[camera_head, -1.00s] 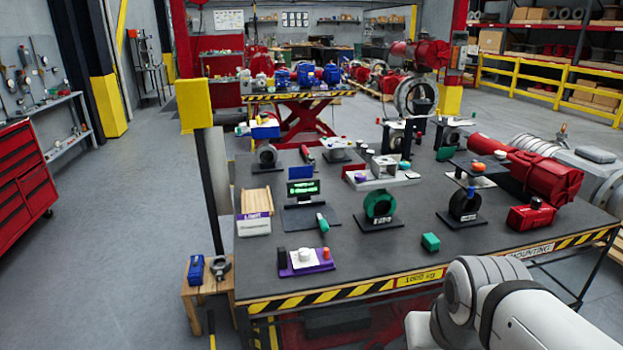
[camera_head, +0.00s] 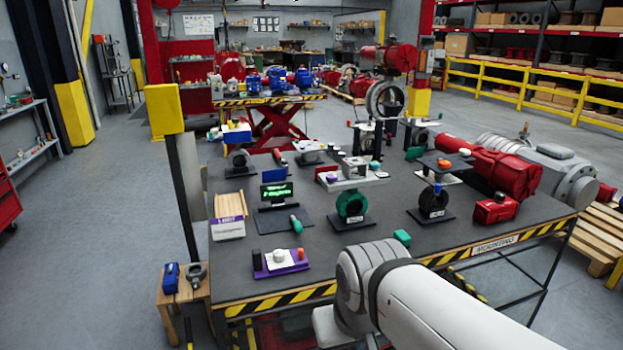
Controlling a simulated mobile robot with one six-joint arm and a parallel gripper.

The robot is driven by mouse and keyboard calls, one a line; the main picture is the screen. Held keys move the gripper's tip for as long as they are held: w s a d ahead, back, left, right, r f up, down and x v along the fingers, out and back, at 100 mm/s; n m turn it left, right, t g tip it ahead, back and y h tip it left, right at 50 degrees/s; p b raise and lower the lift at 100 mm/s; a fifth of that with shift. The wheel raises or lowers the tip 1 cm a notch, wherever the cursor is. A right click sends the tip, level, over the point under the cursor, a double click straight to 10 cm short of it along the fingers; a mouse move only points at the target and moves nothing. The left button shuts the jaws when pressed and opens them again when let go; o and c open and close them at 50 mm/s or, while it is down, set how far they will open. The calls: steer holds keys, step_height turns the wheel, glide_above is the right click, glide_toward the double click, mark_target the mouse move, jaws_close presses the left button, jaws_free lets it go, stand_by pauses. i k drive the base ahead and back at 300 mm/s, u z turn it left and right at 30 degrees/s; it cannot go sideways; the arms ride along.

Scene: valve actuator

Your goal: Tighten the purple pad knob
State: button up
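A purple pad (camera_head: 281,264) lies near the front left edge of the dark workbench (camera_head: 330,262). A white knob (camera_head: 279,255) stands in its middle, with a black block (camera_head: 257,260) at its left and a small orange piece (camera_head: 301,253) at its right. The knob looks upright, but its fine detail is too small to read. My white arm reaches in from the lower right, with its rounded joint to the right of the pad and apart from it. My gripper is not in view.
Behind the pad are a green-text display (camera_head: 276,191), a green-handled tool (camera_head: 296,224) and a green ring stand (camera_head: 351,206). A green block (camera_head: 402,238) lies just beyond my arm. A red box (camera_head: 496,209) sits at right. A yellow-topped post (camera_head: 164,109) rises at the left edge.

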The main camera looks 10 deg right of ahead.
mark_target(332, 178)
steer(key=z, duration=0.05)
steer(key=i, duration=1)
steer(key=u, duration=0.1)
